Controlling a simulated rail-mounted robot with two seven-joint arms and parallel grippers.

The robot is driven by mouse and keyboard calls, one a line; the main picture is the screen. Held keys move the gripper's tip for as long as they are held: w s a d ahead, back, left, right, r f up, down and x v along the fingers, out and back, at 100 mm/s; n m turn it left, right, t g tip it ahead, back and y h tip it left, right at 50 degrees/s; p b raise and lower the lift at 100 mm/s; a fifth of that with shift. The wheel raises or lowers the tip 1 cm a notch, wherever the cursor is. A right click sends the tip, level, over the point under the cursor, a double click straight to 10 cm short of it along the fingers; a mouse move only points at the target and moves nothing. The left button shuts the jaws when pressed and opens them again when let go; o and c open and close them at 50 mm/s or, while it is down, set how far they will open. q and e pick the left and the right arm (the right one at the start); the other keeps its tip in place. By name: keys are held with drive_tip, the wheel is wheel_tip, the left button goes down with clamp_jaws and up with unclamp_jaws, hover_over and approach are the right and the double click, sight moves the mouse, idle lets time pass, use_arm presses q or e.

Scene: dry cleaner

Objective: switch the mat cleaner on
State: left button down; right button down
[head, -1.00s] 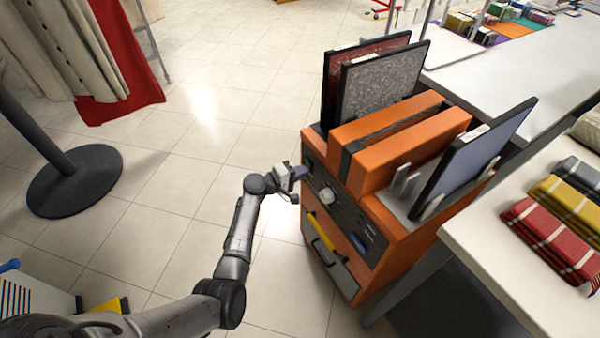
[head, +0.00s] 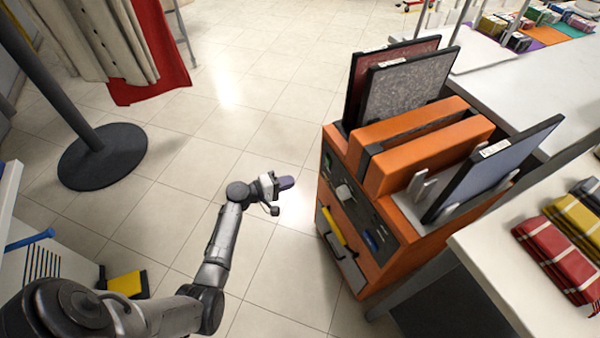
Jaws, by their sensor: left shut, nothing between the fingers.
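The mat cleaner (head: 405,228) is an orange box with a slotted orange top. Its dark control panel (head: 358,205) faces left and carries a pale knob (head: 344,193), a blue part and a small green spot (head: 328,162) at the far end. A yellow bar (head: 333,226) and a dark handle sit below the panel. My left gripper (head: 287,183) is shut and empty, in front of the panel's far end with a gap of floor showing between them. My right gripper is not in view.
Two mats (head: 410,85) stand at the machine's back and a blue-grey mat (head: 490,170) at its front. A white counter (head: 490,260) with folded striped cloths is at right. A round black stand base (head: 103,157) is at left. The tiled floor between is clear.

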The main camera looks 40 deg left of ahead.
use_arm(q)
drive_tip(key=shift+f+v, duration=0.25)
drive_tip(key=shift+v, duration=0.8)
